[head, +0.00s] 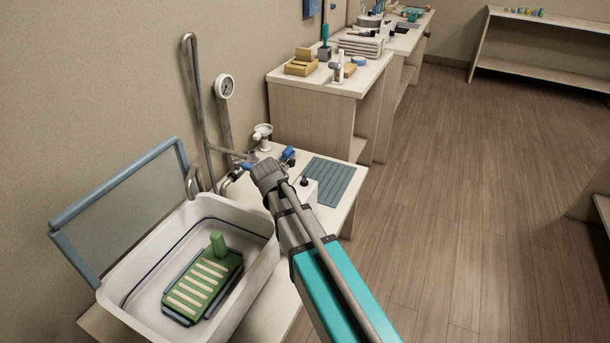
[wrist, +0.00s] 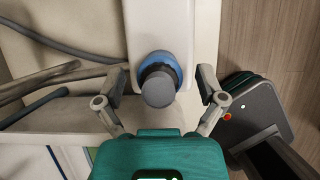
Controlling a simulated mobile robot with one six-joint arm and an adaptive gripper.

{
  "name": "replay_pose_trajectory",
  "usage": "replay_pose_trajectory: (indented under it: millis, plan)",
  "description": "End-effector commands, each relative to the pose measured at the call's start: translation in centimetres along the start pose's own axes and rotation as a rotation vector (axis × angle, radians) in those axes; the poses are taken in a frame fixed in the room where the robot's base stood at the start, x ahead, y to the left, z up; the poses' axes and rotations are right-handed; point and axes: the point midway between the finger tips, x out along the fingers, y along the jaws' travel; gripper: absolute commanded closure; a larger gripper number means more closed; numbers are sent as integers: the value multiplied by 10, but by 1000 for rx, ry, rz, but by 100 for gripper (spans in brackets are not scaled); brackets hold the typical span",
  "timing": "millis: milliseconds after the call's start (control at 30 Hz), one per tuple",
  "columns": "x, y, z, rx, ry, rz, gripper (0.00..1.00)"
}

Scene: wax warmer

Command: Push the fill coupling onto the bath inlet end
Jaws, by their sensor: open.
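In the wrist view a dark grey round end with a blue collar, which looks like the fill coupling (wrist: 158,88), sits on a cream body. My gripper (wrist: 161,80) is open, with one finger on each side of this end and a gap at both. In the head view my arm covers the gripper. A blue fitting (head: 288,153) shows just beyond my arm's end; I cannot tell if it is the same piece. Metal pipes (head: 228,180) stand between the wall and the bath (head: 115,291). I cannot tell which pipe end is the bath inlet.
A green slotted rack (head: 207,280) lies in the bath. A pressure gauge (head: 225,88) stands on a pipe by the wall. A grey-blue ribbed mat (head: 334,181) lies right of my arm's end. Grey hoses (wrist: 55,45) cross the wrist view's left side.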

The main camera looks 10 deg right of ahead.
Motion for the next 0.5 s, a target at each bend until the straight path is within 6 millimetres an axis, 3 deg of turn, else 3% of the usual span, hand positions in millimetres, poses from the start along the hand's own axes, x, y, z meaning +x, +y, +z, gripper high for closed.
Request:
replay_pose_trajectory:
  millis: [500]
  plan:
    - [-15, 0, 0, 0, 0, 0, 11]
